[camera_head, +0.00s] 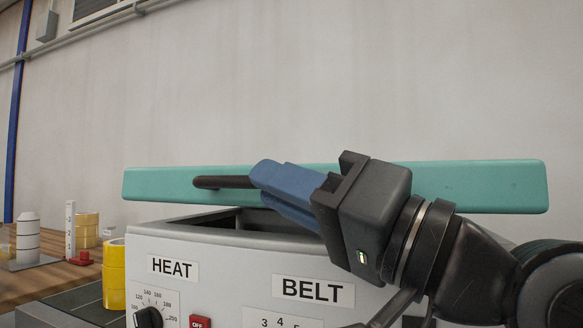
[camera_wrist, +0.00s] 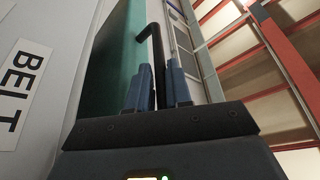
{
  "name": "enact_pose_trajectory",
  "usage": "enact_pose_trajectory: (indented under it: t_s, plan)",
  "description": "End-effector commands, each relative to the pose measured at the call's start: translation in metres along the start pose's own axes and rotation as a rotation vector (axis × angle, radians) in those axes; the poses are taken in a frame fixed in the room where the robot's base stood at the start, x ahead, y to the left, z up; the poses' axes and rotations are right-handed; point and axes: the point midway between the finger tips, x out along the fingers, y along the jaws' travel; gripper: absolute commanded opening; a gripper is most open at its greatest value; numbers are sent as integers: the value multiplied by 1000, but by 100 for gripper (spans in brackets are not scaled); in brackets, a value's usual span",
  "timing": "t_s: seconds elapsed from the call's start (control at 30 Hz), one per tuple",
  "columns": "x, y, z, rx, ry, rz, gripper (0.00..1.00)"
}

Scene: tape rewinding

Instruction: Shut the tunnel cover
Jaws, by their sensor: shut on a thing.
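The tunnel cover (camera_head: 470,184) is a long teal panel, raised above the grey tunnel housing (camera_head: 215,259). An opening shows in the top of the housing below it. A black bar handle (camera_head: 222,182) sticks out from the cover's front. My gripper (camera_head: 262,178) has blue fingers shut on this handle, in front of the cover. In the wrist view, the handle (camera_wrist: 155,50) runs between the blue fingers (camera_wrist: 160,88), with the teal cover (camera_wrist: 112,70) to its left. The part of the handle between the fingers is partly hidden.
The housing's front carries HEAT and BELT labels, a black dial (camera_head: 148,317) and a red OFF switch (camera_head: 199,321). At left, yellow tape rolls (camera_head: 114,274) stand by the dark belt (camera_head: 85,305). A wooden table (camera_head: 50,280) holds a white stack (camera_head: 28,238) and more yellow rolls (camera_head: 87,229).

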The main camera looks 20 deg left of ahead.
Motion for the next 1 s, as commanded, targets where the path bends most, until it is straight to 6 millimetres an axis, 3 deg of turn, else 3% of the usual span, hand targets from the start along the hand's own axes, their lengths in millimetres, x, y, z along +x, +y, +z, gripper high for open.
enact_pose_trajectory:
  t_s: [0.1,0.3,0.83,0.87,1.0]
  plan:
    - [-8,14,18,6,1,2,0]
    - [-13,25,31,5,1,3,0]
    - [-15,33,38,13,-7,11,0]
    - [-15,33,39,13,-7,12,21]
    - [-15,32,38,13,-5,11,34]
